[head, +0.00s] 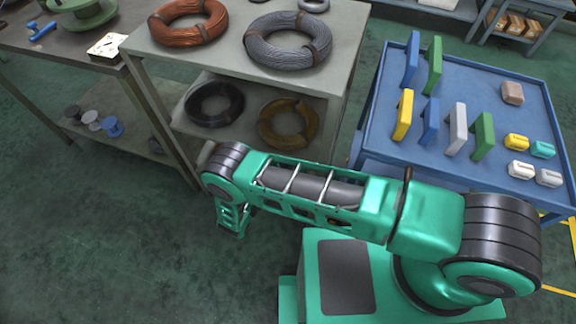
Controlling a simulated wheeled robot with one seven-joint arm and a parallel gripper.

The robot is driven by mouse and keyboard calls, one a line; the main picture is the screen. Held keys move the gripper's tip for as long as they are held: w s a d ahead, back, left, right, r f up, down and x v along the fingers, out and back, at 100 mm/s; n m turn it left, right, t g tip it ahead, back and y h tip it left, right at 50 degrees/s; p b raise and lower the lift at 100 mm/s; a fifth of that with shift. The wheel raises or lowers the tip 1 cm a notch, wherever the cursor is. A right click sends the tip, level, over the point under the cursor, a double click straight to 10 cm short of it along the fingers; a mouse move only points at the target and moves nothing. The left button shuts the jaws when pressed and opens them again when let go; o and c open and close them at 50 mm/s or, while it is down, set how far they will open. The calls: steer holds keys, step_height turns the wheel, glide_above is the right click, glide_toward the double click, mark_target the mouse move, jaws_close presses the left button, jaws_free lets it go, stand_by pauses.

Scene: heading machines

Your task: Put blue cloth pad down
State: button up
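Two upright blue slabs stand on the blue table at the right of the head view: one at the back left (412,60) and a shorter one in the middle (430,121). I cannot tell whether either is the blue cloth pad. No other blue pad is clearly visible. My green arm crosses the lower middle and bends down at its left end. My gripper cannot be made out there, so what it may hold is hidden.
The blue table (470,75) also holds yellow, green and grey slabs, a brown block (512,93) and several small pieces. A grey shelf (215,45) with wire coils stands left of it, beside a dark workbench (60,50). Green floor (90,240) is clear at lower left.

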steer(key=w+d+f, duration=0.1)
steer(key=d, duration=0.1)
steer(key=w+d+f, duration=0.1)
steer(key=f, duration=0.1)
steer(key=w+d+f, duration=0.1)
steer(key=d, duration=0.1)
steer(key=shift+w+d+f, duration=0.2)
steer(key=shift+w+d, duration=0.15)
steer(key=shift+w, duration=0.05)
steer(key=shift+f, duration=1.95)
steer(key=shift+f, duration=0.1)
steer(key=o, duration=0.9)
steer(key=v, duration=1.2)
